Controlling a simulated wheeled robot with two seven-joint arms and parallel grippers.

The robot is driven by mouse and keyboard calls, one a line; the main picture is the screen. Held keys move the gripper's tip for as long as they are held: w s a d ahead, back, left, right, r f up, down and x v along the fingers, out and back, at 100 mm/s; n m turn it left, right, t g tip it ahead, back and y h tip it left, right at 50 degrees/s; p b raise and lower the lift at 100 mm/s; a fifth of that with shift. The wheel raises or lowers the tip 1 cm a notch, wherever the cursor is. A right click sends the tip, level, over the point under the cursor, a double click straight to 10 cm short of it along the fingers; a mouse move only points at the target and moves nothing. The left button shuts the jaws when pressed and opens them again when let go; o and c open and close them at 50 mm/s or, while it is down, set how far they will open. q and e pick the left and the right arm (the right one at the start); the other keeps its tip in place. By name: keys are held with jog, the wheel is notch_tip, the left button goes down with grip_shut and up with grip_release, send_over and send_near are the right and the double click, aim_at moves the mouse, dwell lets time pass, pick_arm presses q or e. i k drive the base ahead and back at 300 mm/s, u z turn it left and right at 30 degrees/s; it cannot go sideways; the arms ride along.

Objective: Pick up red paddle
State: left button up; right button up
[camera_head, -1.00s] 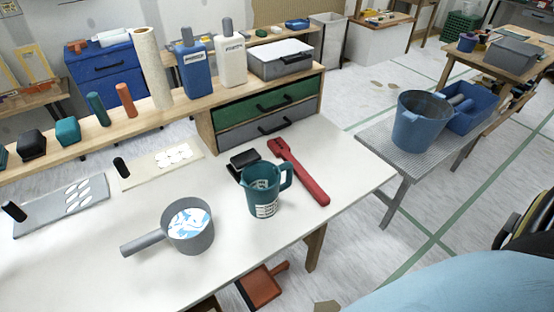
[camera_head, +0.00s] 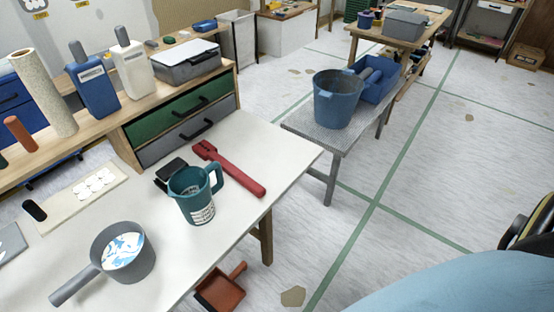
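The red paddle (camera_head: 230,170) lies flat on the white table (camera_head: 185,262), near its right end. Its slotted head points to the upper left and its handle end lies toward the right table edge. The teal measuring jug (camera_head: 194,194) stands just in front of it, close to the paddle's left part. Neither of my grippers shows in the head view.
A grey pot with a handle (camera_head: 127,256) holding white and blue contents stands left of the jug. A black object (camera_head: 170,171) lies behind the jug. A drawer unit (camera_head: 185,122) backs the table. A blue bucket (camera_head: 338,98) stands on a grey bench to the right.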

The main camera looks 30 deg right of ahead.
aim_at(203, 149)
jog(key=z, duration=0.85)
jog(key=k, duration=0.35)
jog(key=z, duration=1.35)
jog(key=i, duration=0.2)
jog(key=u, duration=1.3)
jog(key=i, duration=0.85)
jog(key=u, duration=0.95)
